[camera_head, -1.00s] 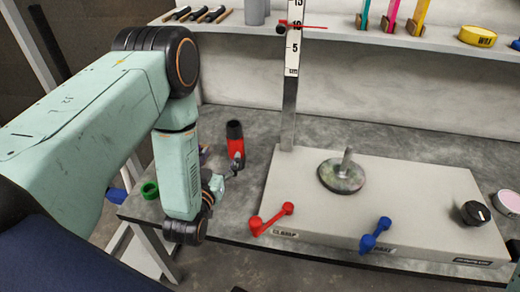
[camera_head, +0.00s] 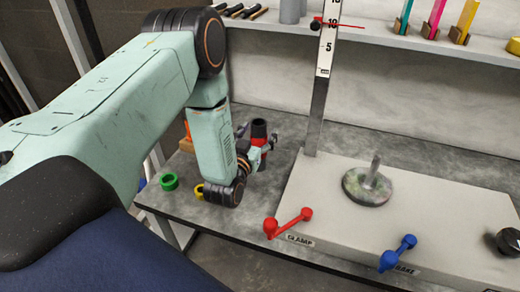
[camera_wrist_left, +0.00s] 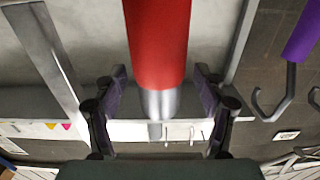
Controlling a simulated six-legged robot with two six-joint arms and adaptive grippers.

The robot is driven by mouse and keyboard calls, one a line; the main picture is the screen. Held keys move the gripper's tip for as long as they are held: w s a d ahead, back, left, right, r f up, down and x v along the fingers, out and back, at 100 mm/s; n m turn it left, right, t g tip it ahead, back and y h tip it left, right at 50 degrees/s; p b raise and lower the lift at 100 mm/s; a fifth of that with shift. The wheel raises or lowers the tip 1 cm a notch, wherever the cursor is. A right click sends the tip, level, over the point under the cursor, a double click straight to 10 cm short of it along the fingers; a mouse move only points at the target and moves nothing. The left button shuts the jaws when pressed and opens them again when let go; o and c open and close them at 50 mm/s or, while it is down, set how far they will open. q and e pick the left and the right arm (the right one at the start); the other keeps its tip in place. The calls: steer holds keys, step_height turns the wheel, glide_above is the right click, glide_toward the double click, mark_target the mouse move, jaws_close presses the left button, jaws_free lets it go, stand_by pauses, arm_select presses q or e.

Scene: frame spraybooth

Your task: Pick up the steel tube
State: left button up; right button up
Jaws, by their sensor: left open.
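A red cylinder with a dark upper end (camera_head: 259,129) stands on the grey bench, partly hidden by my left gripper. In the left wrist view the cylinder (camera_wrist_left: 158,45) is red above with a bare silvery section below, so it looks like the steel tube. My left gripper (camera_head: 256,146) is at the cylinder. In the wrist view its two open fingers (camera_wrist_left: 158,100) stand on either side of the silvery end, with a gap at each side. I cannot tell how deep the cylinder sits between them. My right gripper is not in view.
A pale raised block (camera_head: 440,215) with red (camera_head: 288,223) and blue (camera_head: 398,253) levers and a spindle disc (camera_head: 367,185) lies to the right. An upright scale (camera_head: 317,110) rises at its back left. A green ring (camera_head: 169,181) and yellow ring (camera_head: 198,191) lie front left.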

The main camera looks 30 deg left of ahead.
arm_select(q)
steer(key=shift+w, duration=0.2)
steer(key=shift+c, duration=1.4)
steer(key=c, duration=1.2)
jaws_close()
steer(key=shift+r, duration=0.1)
